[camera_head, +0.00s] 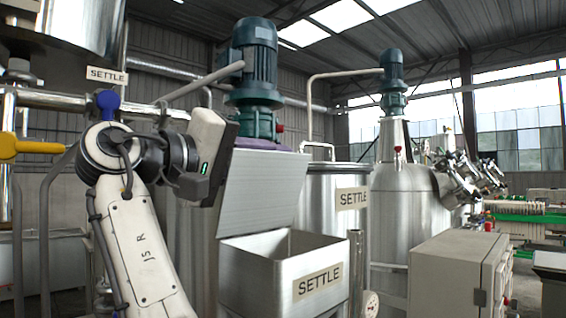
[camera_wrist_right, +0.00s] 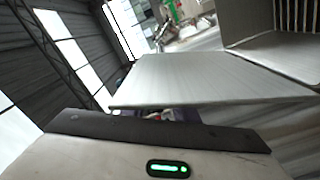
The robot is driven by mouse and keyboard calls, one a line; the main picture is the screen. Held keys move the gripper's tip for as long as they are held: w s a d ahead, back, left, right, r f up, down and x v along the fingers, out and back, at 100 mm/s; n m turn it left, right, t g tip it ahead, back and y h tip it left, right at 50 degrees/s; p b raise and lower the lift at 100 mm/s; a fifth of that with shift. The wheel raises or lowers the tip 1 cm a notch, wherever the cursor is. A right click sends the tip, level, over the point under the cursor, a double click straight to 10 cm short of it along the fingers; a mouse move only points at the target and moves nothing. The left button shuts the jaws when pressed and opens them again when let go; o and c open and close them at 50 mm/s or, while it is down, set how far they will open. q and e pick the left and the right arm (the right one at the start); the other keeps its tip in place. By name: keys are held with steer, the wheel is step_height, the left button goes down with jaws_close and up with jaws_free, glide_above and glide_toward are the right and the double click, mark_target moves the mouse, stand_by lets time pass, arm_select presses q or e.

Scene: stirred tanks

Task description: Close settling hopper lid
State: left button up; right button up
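The settling hopper (camera_head: 285,285) is a steel box marked SETTLE, low in the middle of the head view. Its flat lid (camera_head: 260,185) stands open, tilted up at the back, and the box mouth is uncovered. In the right wrist view the lid (camera_wrist_right: 205,82) is a broad plate across the middle, with the hopper's inside (camera_wrist_right: 275,48) at top right. My right gripper (camera_head: 217,165) is beside the lid's left edge in the head view; I cannot tell whether they touch. Its dark front edge (camera_wrist_right: 150,130) crosses the wrist view. Its finger opening is not clear. My left gripper is out of view.
A steel tank with a green motor (camera_head: 254,65) stands behind the lid. Another SETTLE-marked tank (camera_head: 335,225) and a taller tank (camera_head: 398,205) stand to the right. A grey cabinet (camera_head: 445,275) is at the lower right. A pipe (camera_head: 357,270) rises beside the hopper.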

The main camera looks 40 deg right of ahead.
steer(key=shift+d, duration=0.4)
jaws_close()
